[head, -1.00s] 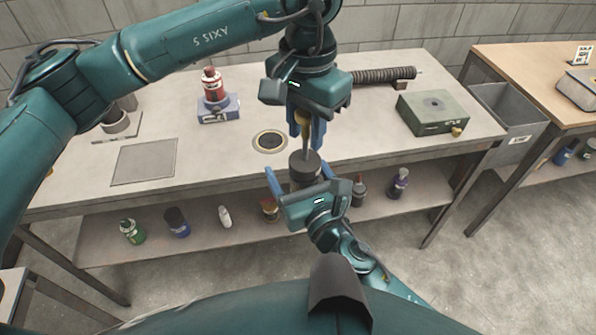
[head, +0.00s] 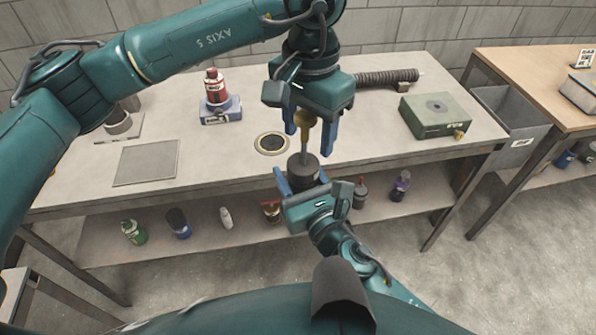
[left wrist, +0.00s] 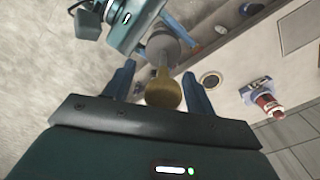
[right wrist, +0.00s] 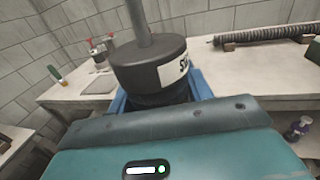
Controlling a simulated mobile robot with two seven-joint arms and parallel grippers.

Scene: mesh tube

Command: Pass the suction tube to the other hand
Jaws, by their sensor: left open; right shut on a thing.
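The suction tube (head: 304,165) stands upright between my grippers, with a dark cylinder below, a thin grey rod and a brass knob on top. My right gripper (head: 303,183) is shut on the dark cylinder; the right wrist view shows this cylinder (right wrist: 150,70) with a white label, between blue fingers. My left gripper (head: 309,133) is above, pointing down and open, its blue fingers on either side of the brass knob. In the left wrist view the knob (left wrist: 163,91) is between the spread fingers, with a gap on each side.
Behind the grippers is a grey workbench (head: 215,145) with a round black inset (head: 272,143), a red bottle on a blue box (head: 220,110), a ribbed hose (head: 385,77) and a green box (head: 435,115). Several bottles stand on the lower shelf. A grey bin (head: 510,115) is at right.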

